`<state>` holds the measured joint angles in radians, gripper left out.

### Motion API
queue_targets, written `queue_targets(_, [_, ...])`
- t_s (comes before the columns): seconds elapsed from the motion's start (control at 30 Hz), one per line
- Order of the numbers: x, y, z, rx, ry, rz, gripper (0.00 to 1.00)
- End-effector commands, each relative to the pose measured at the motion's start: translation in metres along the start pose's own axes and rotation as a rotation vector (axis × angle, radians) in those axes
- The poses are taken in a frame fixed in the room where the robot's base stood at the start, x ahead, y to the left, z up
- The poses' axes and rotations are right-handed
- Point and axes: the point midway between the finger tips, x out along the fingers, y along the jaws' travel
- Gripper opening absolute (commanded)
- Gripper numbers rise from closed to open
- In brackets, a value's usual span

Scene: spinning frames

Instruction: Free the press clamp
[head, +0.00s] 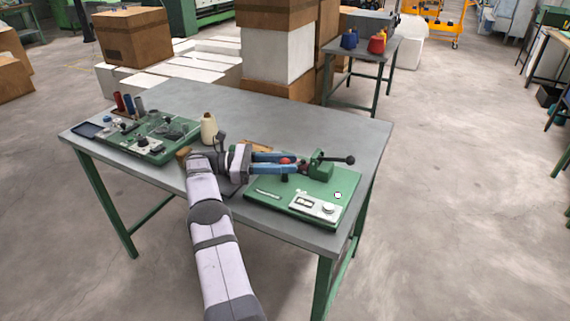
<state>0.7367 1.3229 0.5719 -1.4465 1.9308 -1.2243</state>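The press clamp (321,166) is a green block on the right part of a green board (333,184). A dark lever with a black ball end (350,160) sticks out from it to the right. My gripper (296,164) reaches in from the left, low over the board, with its two blue fingers pointing right at the clamp. The fingers are apart, with a visible gap. A small dark-red part (304,167) sits at the fingertips, beside the green block; contact cannot be told. A red knob (285,160) shows by the fingers, partly covered.
The board also carries a white panel (315,207) and a light strip (268,193). A second green board (150,140) with spools and small parts lies at the left of the grey table (270,110). A cream cone spool (209,130) stands behind my wrist. The back right tabletop is clear.

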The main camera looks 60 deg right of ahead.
Motion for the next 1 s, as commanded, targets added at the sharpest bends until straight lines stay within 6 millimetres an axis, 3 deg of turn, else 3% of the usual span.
queue_targets(0.47, [0.000, 0.000, 0.005, 0.001, 0.002, 0.001, 0.44])
queue_targets(0.67, [0.000, 0.000, 0.027, 0.002, 0.003, 0.000, 0.44])
queue_targets(1.0, [0.000, 0.000, 0.081, 0.003, 0.002, 0.001, 0.44])
